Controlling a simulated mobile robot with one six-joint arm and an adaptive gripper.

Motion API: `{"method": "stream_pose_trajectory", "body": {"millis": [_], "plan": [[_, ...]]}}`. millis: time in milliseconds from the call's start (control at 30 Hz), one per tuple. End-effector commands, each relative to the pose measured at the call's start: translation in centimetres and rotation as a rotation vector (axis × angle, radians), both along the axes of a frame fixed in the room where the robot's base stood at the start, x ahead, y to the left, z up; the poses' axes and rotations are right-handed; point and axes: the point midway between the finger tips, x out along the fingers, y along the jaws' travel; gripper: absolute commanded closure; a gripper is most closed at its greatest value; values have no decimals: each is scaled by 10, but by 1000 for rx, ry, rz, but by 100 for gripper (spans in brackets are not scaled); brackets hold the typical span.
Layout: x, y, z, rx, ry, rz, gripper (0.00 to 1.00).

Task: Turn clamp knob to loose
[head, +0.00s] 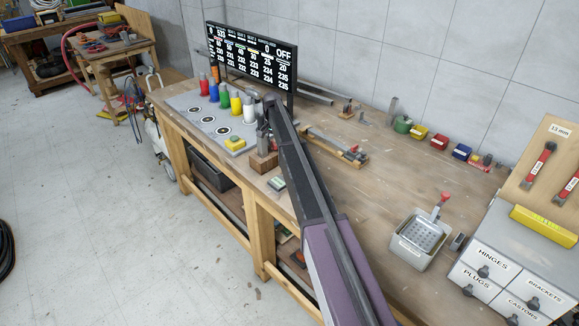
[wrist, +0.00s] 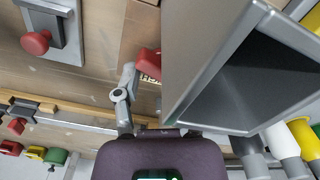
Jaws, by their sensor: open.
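A red knob (wrist: 150,62) with a small printed label beside it shows near the middle of the wrist view, partly covered by a large grey box-like part. It seems to be the clamp knob; its setting cannot be read. My gripper (wrist: 158,74) is open, with one grey finger just left of this knob. The other finger is hidden behind the grey part. I cannot tell whether a finger touches the knob. In the head view my arm reaches over the bench to a wooden block (head: 263,162), and the knob does not show there.
Coloured cups (head: 223,97) stand on a grey board left of my arm, below a black display (head: 250,58). A wooden fixture (head: 345,150) lies to the right. A grey tray (head: 411,255) and labelled drawers (head: 490,265) stand farther right. The bench between them is mostly clear.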

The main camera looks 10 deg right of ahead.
Motion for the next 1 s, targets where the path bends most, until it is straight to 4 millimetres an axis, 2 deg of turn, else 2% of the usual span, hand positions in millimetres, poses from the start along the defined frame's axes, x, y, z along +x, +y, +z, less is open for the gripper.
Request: {"method": "stream_pose_trajectory", "body": {"millis": [567, 1000], "plan": [[0, 0, 0, 0, 0, -373, 47], [0, 0, 39, 0, 0, -384, 47]]}}
